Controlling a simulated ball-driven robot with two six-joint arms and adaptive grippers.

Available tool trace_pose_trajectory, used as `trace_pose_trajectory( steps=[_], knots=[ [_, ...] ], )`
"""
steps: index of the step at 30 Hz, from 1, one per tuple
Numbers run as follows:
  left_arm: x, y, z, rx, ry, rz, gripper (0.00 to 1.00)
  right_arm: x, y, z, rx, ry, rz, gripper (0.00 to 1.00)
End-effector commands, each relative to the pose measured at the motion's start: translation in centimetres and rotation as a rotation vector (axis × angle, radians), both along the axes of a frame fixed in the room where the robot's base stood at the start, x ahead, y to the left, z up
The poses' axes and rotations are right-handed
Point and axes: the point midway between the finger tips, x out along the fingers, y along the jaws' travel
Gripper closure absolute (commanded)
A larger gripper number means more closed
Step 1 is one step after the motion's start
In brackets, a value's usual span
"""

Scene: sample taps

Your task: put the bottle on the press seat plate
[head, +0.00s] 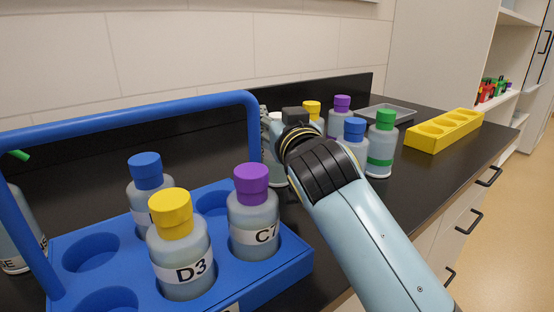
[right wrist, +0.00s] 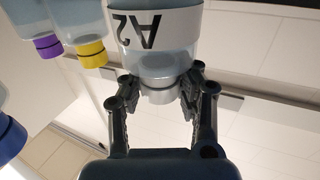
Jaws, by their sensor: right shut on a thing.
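The bottle labelled A2 (right wrist: 155,28) has a white cap (right wrist: 158,95) and a clear, pale body. My right gripper (right wrist: 160,88) is shut on its cap and neck, one finger on each side. In the head view my right gripper (head: 277,126) is partly hidden behind my own wrist, and a strip of the held bottle (head: 277,170) shows beside it. Whether the bottle touches the counter cannot be told. I cannot make out a press or its seat plate in either view. My left gripper is not in view.
A blue carrier (head: 290,262) with a tall handle stands at front left, holding bottles with blue, yellow and purple caps. More capped bottles (head: 381,150) stand close beyond my right wrist. A grey tray (head: 388,112) and a yellow rack (head: 445,131) lie farther right on the black counter.

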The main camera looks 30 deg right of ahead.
Motion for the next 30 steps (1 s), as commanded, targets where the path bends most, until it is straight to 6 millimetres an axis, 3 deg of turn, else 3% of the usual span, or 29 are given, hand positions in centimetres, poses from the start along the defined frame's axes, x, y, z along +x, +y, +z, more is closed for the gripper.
trace_pose_trajectory(
  steps=[11, 14, 24, 30],
  knots=[
    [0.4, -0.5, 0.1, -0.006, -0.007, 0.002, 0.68, 0.0, 0.0, 0.4, -0.001, -0.005, 0.000, 1.00],
    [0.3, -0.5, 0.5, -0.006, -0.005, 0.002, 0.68, 0.0, 0.0, 1.6, 0.001, -0.007, 0.000, 1.00],
    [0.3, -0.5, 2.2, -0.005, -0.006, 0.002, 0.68, 0.0, 0.0, 8.5, 0.001, -0.008, 0.000, 1.00],
    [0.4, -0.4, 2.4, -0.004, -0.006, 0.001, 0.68, 0.0, 0.0, 10.1, 0.000, -0.004, 0.000, 1.00]
  ],
)
